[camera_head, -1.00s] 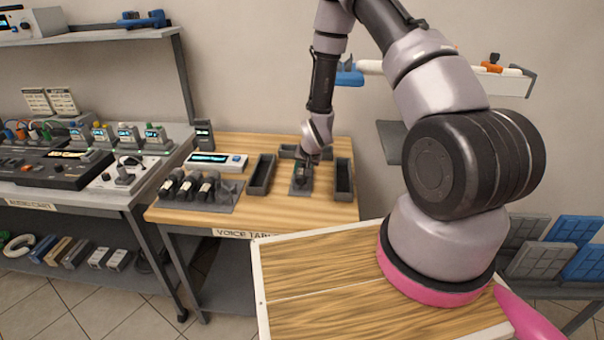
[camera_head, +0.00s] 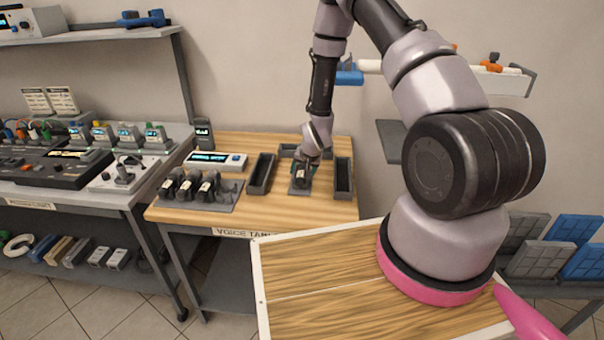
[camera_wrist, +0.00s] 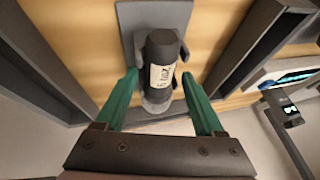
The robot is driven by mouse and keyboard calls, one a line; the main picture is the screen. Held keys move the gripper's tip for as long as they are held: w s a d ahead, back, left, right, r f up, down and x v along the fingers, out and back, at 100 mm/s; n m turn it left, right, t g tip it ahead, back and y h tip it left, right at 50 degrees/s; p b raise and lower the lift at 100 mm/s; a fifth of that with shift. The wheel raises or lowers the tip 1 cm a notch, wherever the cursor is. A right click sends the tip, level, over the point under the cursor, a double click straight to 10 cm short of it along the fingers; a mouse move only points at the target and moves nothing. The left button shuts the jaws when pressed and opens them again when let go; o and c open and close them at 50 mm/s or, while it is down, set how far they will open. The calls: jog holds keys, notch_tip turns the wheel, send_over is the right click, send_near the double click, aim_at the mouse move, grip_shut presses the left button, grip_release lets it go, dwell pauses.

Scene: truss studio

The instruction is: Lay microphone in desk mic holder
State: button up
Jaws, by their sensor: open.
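A dark microphone with a pale label (camera_wrist: 162,68) lies on a grey desk holder (camera_wrist: 131,22). In the head view the microphone (camera_head: 300,178) and holder (camera_head: 297,191) are on the voice table, partly covered by my gripper (camera_head: 306,160). In the wrist view my gripper (camera_wrist: 158,76) is open, its green fingers on either side of the microphone's near end. A gap shows between each finger and the microphone. Whether the microphone is fully seated in the holder cannot be told.
Dark open trays stand left (camera_head: 261,174) and right (camera_head: 343,178) of the holder, with another (camera_head: 290,151) behind. A grey rack (camera_head: 224,204) holds several microphones at the left, before a white display unit (camera_head: 216,160). Bare wood (camera_head: 262,209) lies in front.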

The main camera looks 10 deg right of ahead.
jog(key=s+d+r, duration=0.1)
jog(key=s+r, duration=0.2)
jog(key=r, duration=0.8)
jog(key=s+d+r, duration=0.2)
jog(key=s+r, duration=0.1)
jog(key=r, duration=0.8)
jog(key=s+d+r, duration=0.1)
jog(key=s+r, duration=0.2)
jog(key=r, duration=0.8)
jog(key=s+d+r+t+y, duration=0.1)
jog(key=s+r, duration=1.6)
jog(key=s, duration=0.4)
jog(key=shift+d+r, duration=0.3)
jog(key=shift+d, duration=0.1)
